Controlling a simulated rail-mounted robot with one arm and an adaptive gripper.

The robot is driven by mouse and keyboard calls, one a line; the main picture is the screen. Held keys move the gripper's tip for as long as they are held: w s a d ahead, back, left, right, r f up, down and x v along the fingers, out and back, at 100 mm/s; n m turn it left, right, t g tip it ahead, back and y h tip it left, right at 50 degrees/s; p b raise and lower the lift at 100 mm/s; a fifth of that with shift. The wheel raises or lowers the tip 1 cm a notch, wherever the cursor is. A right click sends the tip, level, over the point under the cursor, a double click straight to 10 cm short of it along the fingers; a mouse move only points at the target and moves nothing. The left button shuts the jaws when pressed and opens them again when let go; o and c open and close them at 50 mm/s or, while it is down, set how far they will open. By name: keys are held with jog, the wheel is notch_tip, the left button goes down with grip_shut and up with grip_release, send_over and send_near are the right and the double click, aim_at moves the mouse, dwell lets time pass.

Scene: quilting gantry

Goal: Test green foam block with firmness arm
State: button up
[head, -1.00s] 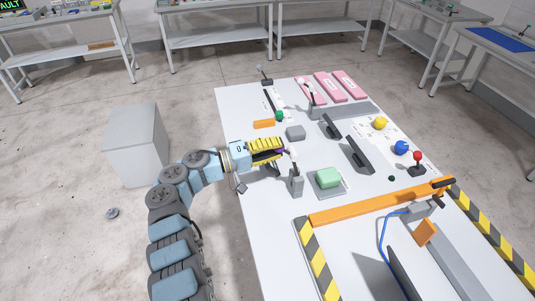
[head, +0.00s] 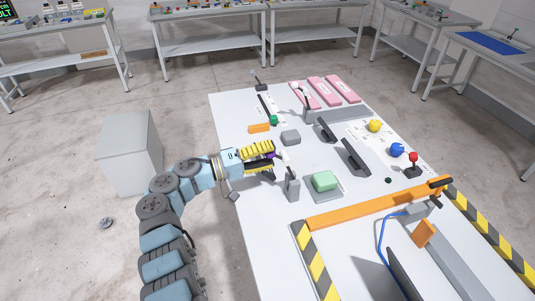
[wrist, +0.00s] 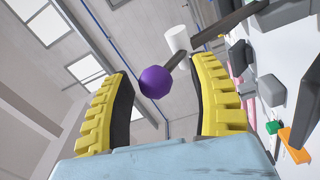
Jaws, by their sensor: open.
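The green foam block (head: 324,181) lies on a small grey plate (head: 334,198) on the white table. Just left of it stands the grey post (head: 292,188) of the firmness arm, whose lever rises toward my gripper. The lever's purple ball knob (wrist: 156,81) shows between my fingers in the wrist view, with a dark bar and a white cylinder (wrist: 177,38) beyond it. My gripper (head: 272,158) has yellow ribbed fingers. They are open on either side of the knob, with a visible gap on both sides in the wrist view.
An orange bar (head: 380,205) and striped frame edges lie right of the block. Dark upright plates (head: 356,157), a grey block (head: 290,138), an orange block (head: 259,128) and yellow and blue knobs stand farther back. Pink pads (head: 323,92) lie at the far end.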

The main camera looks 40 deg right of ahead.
jog(key=shift+a+r, duration=0.1)
jog(key=v, duration=0.7)
jog(key=shift+a, duration=0.25)
jog(key=shift+w, duration=0.1)
